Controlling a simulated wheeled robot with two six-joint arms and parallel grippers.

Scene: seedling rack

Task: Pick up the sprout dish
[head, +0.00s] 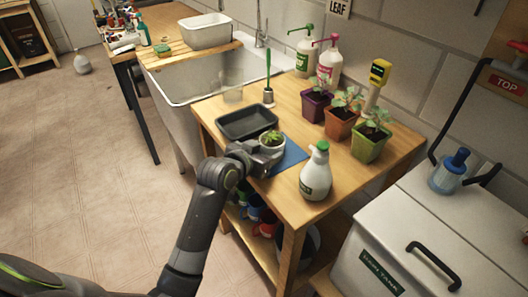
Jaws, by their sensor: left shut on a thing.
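The sprout dish (277,151) is a small white round pot with green leaves, over the left side of the blue mat (293,158) on the wooden table. My left gripper (263,156) reaches it from the front left and is shut on it. The gripper hides the dish's lower left side. I cannot tell whether the dish rests on the mat or is just above it. My right gripper is not in view.
A dark empty tray (247,122) sits behind the dish. Purple, orange and green seedling pots (368,147) line the back. The sink (205,77) is at the left.

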